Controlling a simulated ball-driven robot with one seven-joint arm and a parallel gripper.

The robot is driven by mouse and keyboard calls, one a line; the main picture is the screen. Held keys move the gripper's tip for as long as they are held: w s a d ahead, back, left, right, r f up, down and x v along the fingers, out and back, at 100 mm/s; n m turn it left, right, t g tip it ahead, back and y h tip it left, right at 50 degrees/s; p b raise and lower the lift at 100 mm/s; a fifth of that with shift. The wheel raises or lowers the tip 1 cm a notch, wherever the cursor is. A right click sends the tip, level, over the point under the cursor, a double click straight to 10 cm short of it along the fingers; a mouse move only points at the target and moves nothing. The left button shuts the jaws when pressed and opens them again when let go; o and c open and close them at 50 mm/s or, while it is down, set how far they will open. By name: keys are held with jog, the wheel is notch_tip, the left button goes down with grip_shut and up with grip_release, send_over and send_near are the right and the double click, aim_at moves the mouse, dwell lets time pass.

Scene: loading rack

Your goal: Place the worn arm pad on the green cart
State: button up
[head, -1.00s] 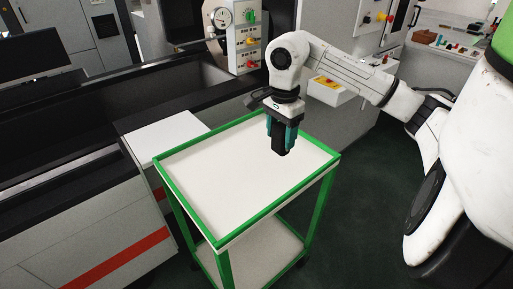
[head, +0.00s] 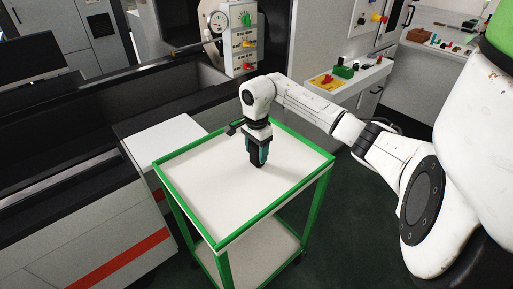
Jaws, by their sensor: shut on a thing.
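The green cart (head: 200,219) has a green frame, a white top and a white lower shelf. My gripper (head: 258,160) points down over the cart's top, right of its middle and toward the back. It is shut on a small dark thing, the worn arm pad (head: 258,164), which shows between and below the teal fingers. The pad is low, close to the white top; I cannot tell whether it touches. The rest of the cart top is bare.
A white side panel (head: 163,134) adjoins the cart at the left. A grey machine with a dark trough (head: 175,85) stands behind it. A control panel with a gauge (head: 241,40) is at the back. A box with buttons (head: 340,78) is at the back right.

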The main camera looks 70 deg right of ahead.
jog(key=shift+f, duration=0.2)
jog(key=o, duration=1.1)
jog(key=shift+r, duration=0.1)
notch_tip(320, 180, up, 12)
jog(key=shift+r+b, duration=0.1)
jog(key=shift+b, duration=1.15)
